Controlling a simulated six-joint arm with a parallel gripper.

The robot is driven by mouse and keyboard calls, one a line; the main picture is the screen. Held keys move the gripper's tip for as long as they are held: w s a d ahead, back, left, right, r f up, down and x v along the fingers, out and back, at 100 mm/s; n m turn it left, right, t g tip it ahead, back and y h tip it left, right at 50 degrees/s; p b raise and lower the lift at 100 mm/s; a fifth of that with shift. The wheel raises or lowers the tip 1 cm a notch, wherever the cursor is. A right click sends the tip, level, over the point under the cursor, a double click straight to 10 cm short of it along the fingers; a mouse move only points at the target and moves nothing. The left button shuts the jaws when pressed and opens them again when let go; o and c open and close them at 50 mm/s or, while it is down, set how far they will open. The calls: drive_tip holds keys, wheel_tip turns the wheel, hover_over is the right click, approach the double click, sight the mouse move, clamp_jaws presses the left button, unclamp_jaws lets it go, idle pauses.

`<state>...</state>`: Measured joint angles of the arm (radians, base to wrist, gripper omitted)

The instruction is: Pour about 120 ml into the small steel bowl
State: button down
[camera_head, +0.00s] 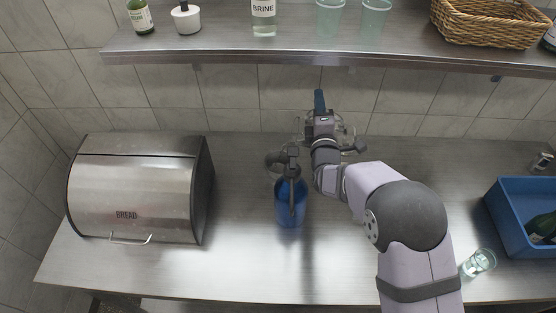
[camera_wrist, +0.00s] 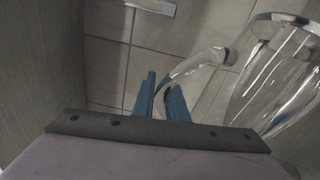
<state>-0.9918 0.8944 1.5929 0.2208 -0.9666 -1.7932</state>
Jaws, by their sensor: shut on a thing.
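My gripper (camera_wrist: 161,100) has its blue fingers closed around the curved handle of a clear glass jug (camera_wrist: 272,85) in the wrist view. The jug's body and rim stand to the right of the fingers. In the head view my gripper (camera_head: 319,102) is over the back of the counter, near the tiled wall, and the jug is mostly hidden behind my wrist. Only glassy edges of it (camera_head: 347,132) show there. I cannot tell the jug's tilt or any liquid level. I cannot make out the small steel bowl in either view.
A blue bottle with a dark top (camera_head: 291,208) stands left of my arm. A steel bread bin (camera_head: 135,190) is further left. A glass (camera_head: 479,263) and a blue crate (camera_head: 500,215) are at right. A shelf (camera_head: 290,50) overhangs the back. The front left counter is clear.

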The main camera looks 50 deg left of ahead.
sight(336, 115)
drive_tip(key=shift+m, duration=0.5)
drive_tip(key=f+b, duration=0.1)
drive_tip(key=f, duration=0.1)
drive_tip(key=w+d+f+b, duration=0.1)
drive_tip(key=f, duration=0.1)
drive_tip(key=f+b, duration=0.1)
drive_tip(key=f, duration=0.1)
drive_tip(key=shift+w+d+b, duration=0.2)
drive_tip(key=shift+w+b, duration=0.05)
drive_tip(key=shift+b, duration=0.15)
drive_tip(key=shift+w+d+r+m, duration=0.2)
drive_tip(key=shift+w+r+m, duration=0.15)
drive_tip(key=shift+m, duration=0.05)
drive_tip(key=shift+w+d+r+m+b, duration=0.2)
drive_tip(key=shift+w+d+m+b, duration=0.1)
drive_tip(key=shift+m, duration=0.1)
drive_tip(key=shift+d+r+m, duration=0.3)
drive_tip(key=shift+d+m, duration=0.1)
drive_tip(key=shift+m, duration=0.1)
drive_tip(key=shift+w+a, duration=0.1)
drive_tip(key=shift+w, duration=0.1)
drive_tip(key=shift+b, duration=0.35)
drive_tip(key=shift+w+m, duration=0.1)
drive_tip(key=shift+m, duration=0.3)
drive_tip(key=shift+w+d+f+m+b, duration=0.3)
drive_tip(key=shift+m+b, duration=0.2)
drive_tip(key=shift+b, duration=0.35)
drive_tip(key=shift+s+d+r, duration=0.1)
drive_tip(key=shift+r, duration=0.05)
